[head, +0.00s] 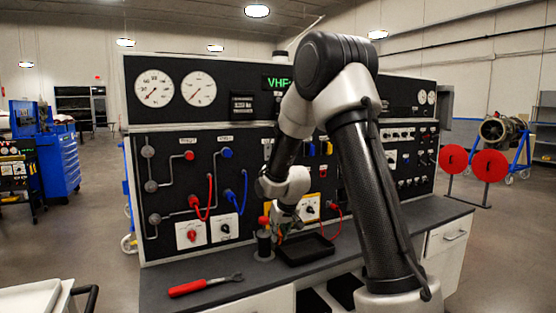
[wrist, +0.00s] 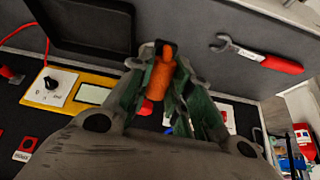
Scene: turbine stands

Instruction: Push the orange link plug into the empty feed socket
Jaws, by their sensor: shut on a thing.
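The orange link plug (wrist: 160,78) shows in the wrist view between the green-padded fingers of my gripper (wrist: 162,65). My gripper is shut on it. I cannot tell whether the plug touches the cylinder. The empty feed socket cannot be made out; my arm hides part of the panel (head: 170,168).
A black tray (head: 318,252) lies on the bench right of my gripper. A red-handled wrench (head: 190,287) lies at the front left. A red hose (head: 209,192) and a blue hose (head: 243,190) loop out from the panel. The bench top between wrench and panel is clear.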

